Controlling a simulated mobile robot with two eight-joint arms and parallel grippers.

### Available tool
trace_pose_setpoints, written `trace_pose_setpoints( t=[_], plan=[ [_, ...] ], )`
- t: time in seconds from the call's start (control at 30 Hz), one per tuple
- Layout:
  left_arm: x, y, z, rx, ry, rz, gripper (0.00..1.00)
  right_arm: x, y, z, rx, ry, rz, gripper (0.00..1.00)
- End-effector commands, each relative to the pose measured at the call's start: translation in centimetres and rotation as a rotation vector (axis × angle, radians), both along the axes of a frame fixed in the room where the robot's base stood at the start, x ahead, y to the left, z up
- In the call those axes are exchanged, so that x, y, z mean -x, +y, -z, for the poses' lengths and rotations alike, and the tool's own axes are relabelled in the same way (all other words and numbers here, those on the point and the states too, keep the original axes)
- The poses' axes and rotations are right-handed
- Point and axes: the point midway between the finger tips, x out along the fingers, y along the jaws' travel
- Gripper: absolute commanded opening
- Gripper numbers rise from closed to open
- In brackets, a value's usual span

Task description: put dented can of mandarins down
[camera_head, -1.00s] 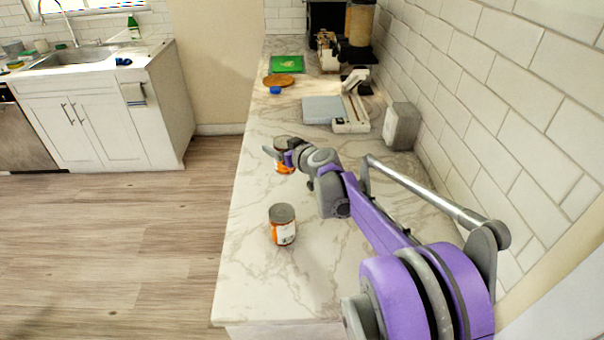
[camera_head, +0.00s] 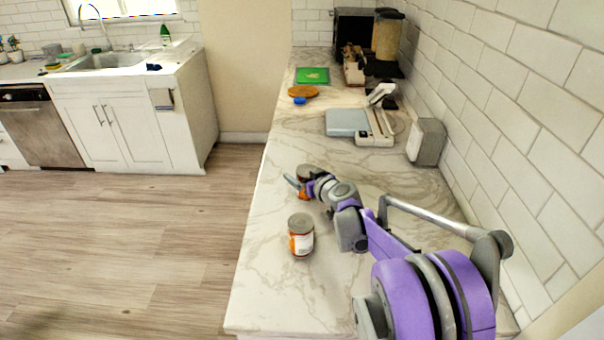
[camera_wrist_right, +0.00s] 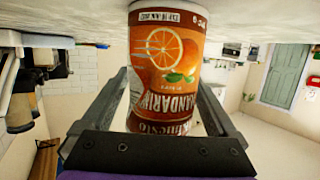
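A can of mandarins with an orange label (camera_wrist_right: 167,65) fills the middle of the right wrist view, its print upside down there. My right gripper (camera_wrist_right: 166,95) has a finger along each side of it and looks shut on it. In the head view the held can (camera_head: 304,172) is partly hidden by my right gripper (camera_head: 298,186). It is upright, at or just above the counter; I cannot tell if it touches. I see no dent on its visible side. My left gripper is not in view.
A second, similar can (camera_head: 301,236) stands upright nearer on the marble counter (camera_head: 275,285). Farther back are a grey scale-like device (camera_head: 348,123), a grey box (camera_head: 426,141), a round wooden board (camera_head: 303,91) and a green board (camera_head: 312,75). The tiled wall bounds the right.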

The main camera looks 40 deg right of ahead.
Motion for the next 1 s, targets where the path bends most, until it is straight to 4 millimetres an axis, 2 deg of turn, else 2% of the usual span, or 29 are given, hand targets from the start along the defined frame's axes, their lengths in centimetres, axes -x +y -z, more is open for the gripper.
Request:
trace_pose_setpoints(
  t=[0.37, 0.47, 0.8, 1.0],
  plan=[
    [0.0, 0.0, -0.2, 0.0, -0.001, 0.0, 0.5, 0.5, 0.1, -0.5, 0.0, 0.0, 0.0, 1.0],
    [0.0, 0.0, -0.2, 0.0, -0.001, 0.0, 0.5, 2.0, 0.3, -1.0, 0.0, 0.0, 0.001, 1.0],
    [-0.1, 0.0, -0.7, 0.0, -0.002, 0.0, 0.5, 8.8, 1.3, -3.1, 0.001, 0.0, 0.003, 1.0],
    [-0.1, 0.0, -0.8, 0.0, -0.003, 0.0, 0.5, 11.0, 1.6, -3.7, -0.001, 0.0, 0.001, 1.0]
  ],
)
